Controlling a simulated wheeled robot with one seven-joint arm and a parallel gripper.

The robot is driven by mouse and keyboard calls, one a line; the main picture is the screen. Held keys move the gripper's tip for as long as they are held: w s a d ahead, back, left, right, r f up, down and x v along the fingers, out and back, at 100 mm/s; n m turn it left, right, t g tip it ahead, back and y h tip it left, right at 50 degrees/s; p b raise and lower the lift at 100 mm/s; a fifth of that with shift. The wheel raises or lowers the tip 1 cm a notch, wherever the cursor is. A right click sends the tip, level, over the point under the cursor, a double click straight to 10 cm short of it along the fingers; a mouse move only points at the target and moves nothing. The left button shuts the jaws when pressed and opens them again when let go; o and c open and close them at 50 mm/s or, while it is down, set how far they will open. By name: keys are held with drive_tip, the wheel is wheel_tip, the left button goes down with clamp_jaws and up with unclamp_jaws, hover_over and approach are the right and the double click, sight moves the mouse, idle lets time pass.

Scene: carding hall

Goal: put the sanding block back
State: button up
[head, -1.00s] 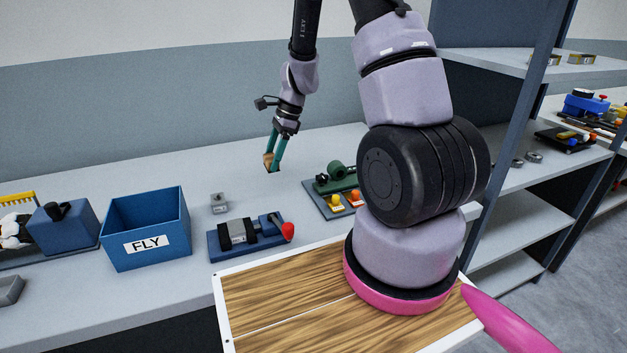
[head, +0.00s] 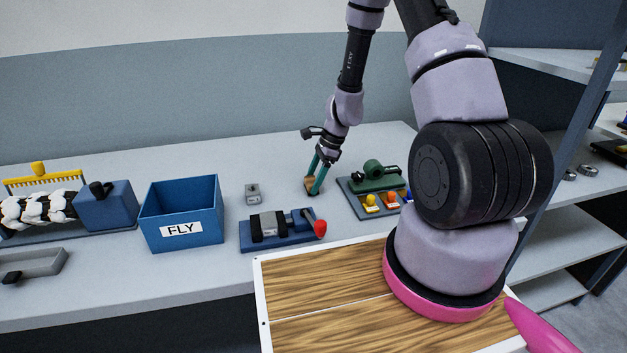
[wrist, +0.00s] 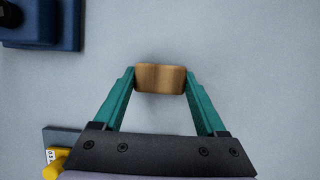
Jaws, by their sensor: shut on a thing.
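The sanding block, a small tan wooden block (head: 310,185), is held between the teal fingers of my gripper (head: 315,188). In the wrist view the block (wrist: 160,78) spans the gap between the fingertips of my gripper (wrist: 160,85), which are shut on its two ends. The block is at or just above the grey bench top (head: 215,262), between a small grey metal piece and a green machine. I cannot tell whether it touches the bench. No marked place for the block is clear to see.
A blue fixture with a red knob (head: 279,231) stands in front. To the left are the blue FLY bin (head: 181,214) and a small grey metal piece (head: 253,194). To the right is a board with a green machine (head: 378,177) and coloured knobs. Bare bench surrounds the block.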

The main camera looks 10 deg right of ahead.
drive_tip(key=shift+f, duration=0.15)
drive_tip(key=o, duration=1.4)
drive_tip(key=s+d+r+n+t, duration=0.1)
drive_tip(key=d+r+n, duration=0.1)
drive_tip(key=r, duration=0.9)
drive_tip(key=s+d+r+n, duration=0.1)
drive_tip(key=d+r, duration=0.1)
drive_tip(key=r, duration=0.9)
drive_tip(key=s+d+r+n+t+h, duration=0.1)
drive_tip(key=s+r+n+t+h, duration=0.1)
drive_tip(key=s+r+n+t, duration=0.4)
drive_tip(key=s+r+n, duration=0.5)
drive_tip(key=s+r, duration=0.8)
drive_tip(key=r, duration=0.2)
drive_tip(key=shift+h, duration=0.3)
